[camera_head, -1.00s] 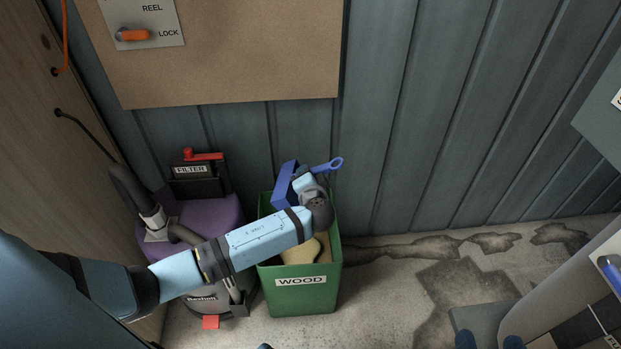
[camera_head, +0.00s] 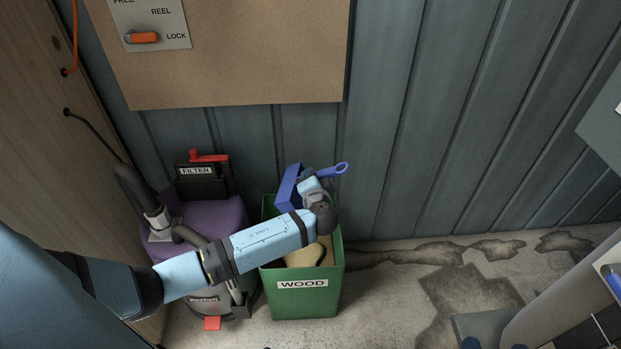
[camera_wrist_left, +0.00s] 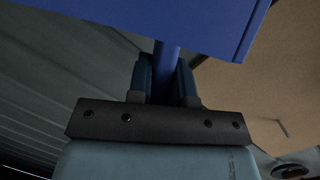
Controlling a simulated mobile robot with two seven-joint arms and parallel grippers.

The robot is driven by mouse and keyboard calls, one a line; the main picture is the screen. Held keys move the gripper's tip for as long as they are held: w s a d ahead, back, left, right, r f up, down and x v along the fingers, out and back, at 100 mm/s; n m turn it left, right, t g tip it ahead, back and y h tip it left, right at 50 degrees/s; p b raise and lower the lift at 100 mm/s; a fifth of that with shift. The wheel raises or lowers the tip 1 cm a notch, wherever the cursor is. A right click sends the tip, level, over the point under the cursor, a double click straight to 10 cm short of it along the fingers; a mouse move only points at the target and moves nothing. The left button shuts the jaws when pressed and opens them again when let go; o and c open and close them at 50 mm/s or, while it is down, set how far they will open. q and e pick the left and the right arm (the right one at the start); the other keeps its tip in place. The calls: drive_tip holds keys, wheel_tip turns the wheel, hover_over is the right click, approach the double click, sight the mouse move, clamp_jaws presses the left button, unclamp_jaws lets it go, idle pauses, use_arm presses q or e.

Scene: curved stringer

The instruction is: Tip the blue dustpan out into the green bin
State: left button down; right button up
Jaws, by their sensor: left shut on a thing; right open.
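The blue dustpan (camera_head: 289,188) is steeply tilted over the back of the green bin (camera_head: 302,302), which is labelled WOOD. Its ringed handle (camera_head: 341,168) points right. My left gripper is shut on the handle; its fingers show on either side of it in the left wrist view (camera_wrist_left: 164,85), and the pan (camera_wrist_left: 190,22) fills the top there. In the head view my wrist mostly hides this grip. Tan material (camera_head: 306,254) shows inside the bin; my arm covers part of the opening. Blue tips of my right gripper (camera_head: 491,342) show apart at the bottom edge, seemingly empty.
A purple and grey vacuum (camera_head: 205,222) with a black hose stands close left of the bin. A ribbed metal wall (camera_head: 440,120) is right behind. Stained concrete floor (camera_head: 400,285) is free right of the bin. A grey cylinder (camera_head: 565,300) stands at lower right.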

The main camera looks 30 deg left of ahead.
idle(0.4)
use_arm(q)
drive_tip(key=shift+r+n+h, duration=0.15)
drive_tip(key=shift+n+h, duration=0.15)
drive_tip(key=shift+n, duration=0.4)
drive_tip(key=n+h, duration=0.1)
drive_tip(key=r+n+h, duration=0.1)
drive_tip(key=n, duration=0.1)
drive_tip(key=shift+s+r+n, duration=0.1)
drive_tip(key=shift+r+n, duration=0.05)
drive_tip(key=shift+n, duration=0.15)
drive_tip(key=shift+r+n+h, duration=0.35)
drive_tip(key=shift+n+h, duration=0.35)
drive_tip(key=shift+r+n+t+h, duration=0.35)
drive_tip(key=shift+n+h, duration=0.45)
drive_tip(key=shift+n, duration=0.3)
